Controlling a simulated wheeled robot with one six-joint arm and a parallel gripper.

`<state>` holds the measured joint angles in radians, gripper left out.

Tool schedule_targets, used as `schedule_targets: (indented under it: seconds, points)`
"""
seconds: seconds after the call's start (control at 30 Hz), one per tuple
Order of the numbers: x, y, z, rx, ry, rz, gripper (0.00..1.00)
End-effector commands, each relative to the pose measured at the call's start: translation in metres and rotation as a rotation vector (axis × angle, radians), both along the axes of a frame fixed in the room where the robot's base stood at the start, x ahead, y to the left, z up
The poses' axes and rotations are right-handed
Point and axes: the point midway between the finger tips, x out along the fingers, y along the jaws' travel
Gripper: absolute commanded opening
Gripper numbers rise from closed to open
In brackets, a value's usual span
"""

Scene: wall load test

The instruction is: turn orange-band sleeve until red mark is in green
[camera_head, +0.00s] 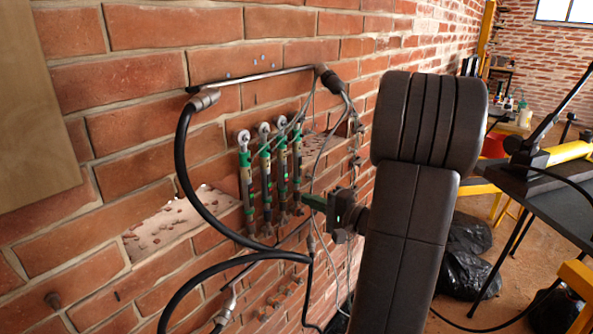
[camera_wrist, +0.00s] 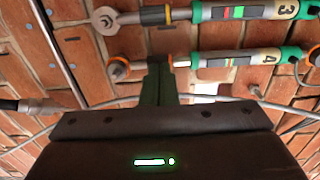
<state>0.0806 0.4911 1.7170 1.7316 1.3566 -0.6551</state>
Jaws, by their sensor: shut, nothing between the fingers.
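Several rod-like tensioners with green ends hang side by side on the brick wall in the head view. In the wrist view, the unit marked 4 (camera_wrist: 235,59) lies across the picture, with an orange ring (camera_wrist: 118,68) at its left end and a small gauge window along its body. An orange-edged part (camera_wrist: 181,60) shows just right of my fingers; the rest of the sleeve there is hidden behind them. I cannot make out a red mark in unit 4's window. My gripper (camera_wrist: 158,72) is shut and empty, its tips over the left part of unit 4; contact is unclear. It also shows in the head view (camera_head: 308,201), beside the tensioners' lower ends.
The unit marked 3 (camera_wrist: 235,11), with a yellow band and a green and red window, lies just above unit 4 in the wrist view. Black hoses (camera_head: 185,165) and thin cables run around the tensioners. A dark workbench (camera_head: 545,180) stands at the right.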

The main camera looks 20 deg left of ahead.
Motion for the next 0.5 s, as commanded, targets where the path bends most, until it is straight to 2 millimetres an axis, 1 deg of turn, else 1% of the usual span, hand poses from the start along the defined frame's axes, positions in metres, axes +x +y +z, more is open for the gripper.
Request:
schedule_targets:
  seconds: [0.5]
  points:
    - [-0.016,-0.048,-0.001,0.000,-0.001,-0.004,0.00]
